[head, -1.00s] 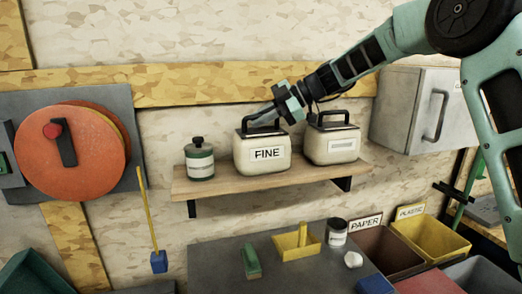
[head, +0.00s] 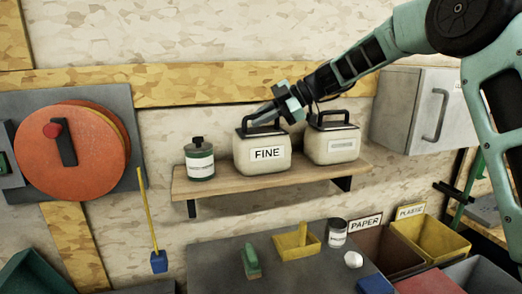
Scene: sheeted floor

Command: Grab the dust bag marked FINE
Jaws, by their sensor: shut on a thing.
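The dust bag marked FINE (head: 263,155) is a cream block-shaped bag with a dark top, a black handle and a white label. It stands upright on the wooden wall shelf (head: 230,188). My gripper (head: 262,119) reaches in from the upper right and is shut on the black handle of this bag. The fingertips partly cover the handle. A second cream bag (head: 332,145) with a black handle stands just to the right; the text on its label is too small to read.
A green jar (head: 200,161) stands left of the FINE bag on the shelf. A grey cabinet (head: 412,108) hangs at the right. Below is a grey table (head: 225,262) with a yellow tray (head: 296,243), a dark can (head: 337,232) and a green brush (head: 250,262).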

